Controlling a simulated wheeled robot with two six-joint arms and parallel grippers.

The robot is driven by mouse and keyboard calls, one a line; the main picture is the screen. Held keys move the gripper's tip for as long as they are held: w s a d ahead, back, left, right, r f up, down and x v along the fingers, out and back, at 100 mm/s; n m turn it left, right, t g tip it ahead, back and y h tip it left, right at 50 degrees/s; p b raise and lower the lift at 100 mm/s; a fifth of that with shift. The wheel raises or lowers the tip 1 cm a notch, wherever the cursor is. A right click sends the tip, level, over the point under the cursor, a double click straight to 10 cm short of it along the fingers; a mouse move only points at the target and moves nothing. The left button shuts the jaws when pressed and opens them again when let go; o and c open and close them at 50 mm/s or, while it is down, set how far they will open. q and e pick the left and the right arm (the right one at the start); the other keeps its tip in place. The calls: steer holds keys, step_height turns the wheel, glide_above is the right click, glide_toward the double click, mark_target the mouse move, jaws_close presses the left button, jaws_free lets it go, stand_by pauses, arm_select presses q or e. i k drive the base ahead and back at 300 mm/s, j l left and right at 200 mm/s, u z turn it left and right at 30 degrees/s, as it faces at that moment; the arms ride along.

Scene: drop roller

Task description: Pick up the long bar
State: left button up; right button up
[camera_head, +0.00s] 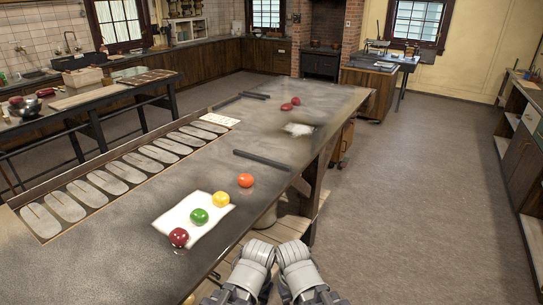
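A long, dark, straight bar (262,160) lies flat on the grey worktable, right of its middle and close to the table's right edge. Two more dark bars lie farther back, one at the left edge (227,102) and one beside it (256,95). I cannot tell which of them the task means. Rounded grey links of my two arms stand side by side at the bottom centre, at the table's near right side, well apart from every bar. No gripper fingers show.
The worktable (100,235) holds a white sheet with red, green and yellow round items, an orange one (245,180) beside it, two red items (290,104) and a white powdery patch (299,129). A slotted row lines its left side. Floor (410,190) at right is clear.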

mark_target(260, 160)
steer(key=i+l, duration=0.25)
steer(key=l, duration=0.15)
steer(key=i+l, duration=0.25)
steer(key=l, duration=0.15)
steer(key=i+l, duration=0.25)
steer(key=l, duration=0.15)
steer(key=i+l, duration=0.25)
steer(key=l, duration=0.15)
steer(key=i+l, duration=0.2)
steer(key=l, duration=0.2)
steer(key=i+l+u, duration=0.2)
steer(key=i+l, duration=0.15)
steer(key=l, duration=0.3)
steer(key=u, duration=1.6)
